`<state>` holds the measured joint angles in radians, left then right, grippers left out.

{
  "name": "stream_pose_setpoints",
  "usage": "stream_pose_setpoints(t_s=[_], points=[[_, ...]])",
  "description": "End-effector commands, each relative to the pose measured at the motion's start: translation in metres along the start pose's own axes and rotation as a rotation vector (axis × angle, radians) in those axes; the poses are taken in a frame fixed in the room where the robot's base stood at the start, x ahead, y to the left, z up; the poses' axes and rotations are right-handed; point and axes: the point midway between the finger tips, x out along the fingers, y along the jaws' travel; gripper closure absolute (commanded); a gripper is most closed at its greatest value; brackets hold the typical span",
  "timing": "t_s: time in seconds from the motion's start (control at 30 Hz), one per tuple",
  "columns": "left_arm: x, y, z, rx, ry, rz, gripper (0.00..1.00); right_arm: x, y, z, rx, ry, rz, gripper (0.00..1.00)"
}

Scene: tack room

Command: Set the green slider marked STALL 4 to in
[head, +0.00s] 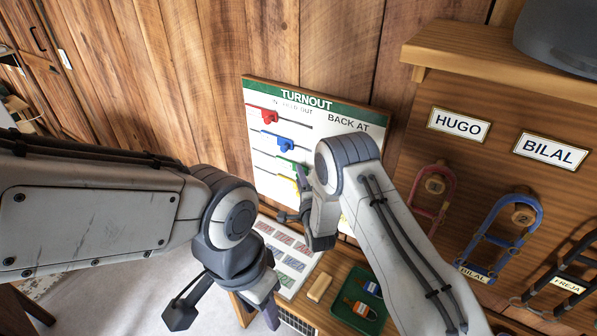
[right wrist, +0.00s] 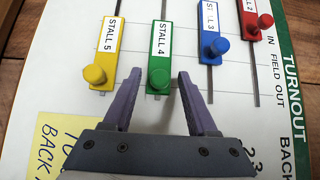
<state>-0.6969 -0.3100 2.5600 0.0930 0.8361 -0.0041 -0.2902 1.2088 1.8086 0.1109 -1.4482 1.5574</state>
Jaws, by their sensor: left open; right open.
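The green slider marked STALL 4 (right wrist: 160,55) is on the turnout board, with a round green knob. Its knob lies toward the OUT end of its slot. In the head view the green slider (head: 285,145) is partly hidden by my right arm. My right gripper (right wrist: 157,78) is open, one finger on each side of the green knob, with a visible gap on both sides. It also shows in the head view (head: 304,186) in front of the board. My left gripper (head: 268,308) is open, low and away from the board, its fingers partly out of clear view.
The yellow STALL 5 slider (right wrist: 97,50) and blue STALL 3 slider (right wrist: 210,40) flank the green one. A red slider (right wrist: 252,22) is beyond. A yellow note (right wrist: 55,135) is on the board. A green tray (head: 345,312) stands below; a rack with halters (head: 510,225) is right.

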Motion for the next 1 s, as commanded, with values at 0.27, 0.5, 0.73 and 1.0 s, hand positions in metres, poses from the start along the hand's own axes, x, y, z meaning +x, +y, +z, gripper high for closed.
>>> stream_pose_setpoints(t_s=[0.27,0.5,0.73,1.0], points=[[-0.006,0.000,0.000,0.001,0.000,0.000,0.54,0.015,0.000,0.000,0.000,0.000,0.001,0.42],[-0.006,0.000,0.000,0.001,0.000,0.000,0.54,0.015,0.000,0.000,0.000,0.000,0.001,0.46],[-0.006,0.000,0.000,0.001,0.000,0.000,0.54,0.015,0.000,0.000,0.000,0.000,0.001,1.00],[-0.006,0.000,0.000,0.001,0.000,0.000,0.54,0.015,0.001,0.000,0.000,-0.001,0.002,1.00]])
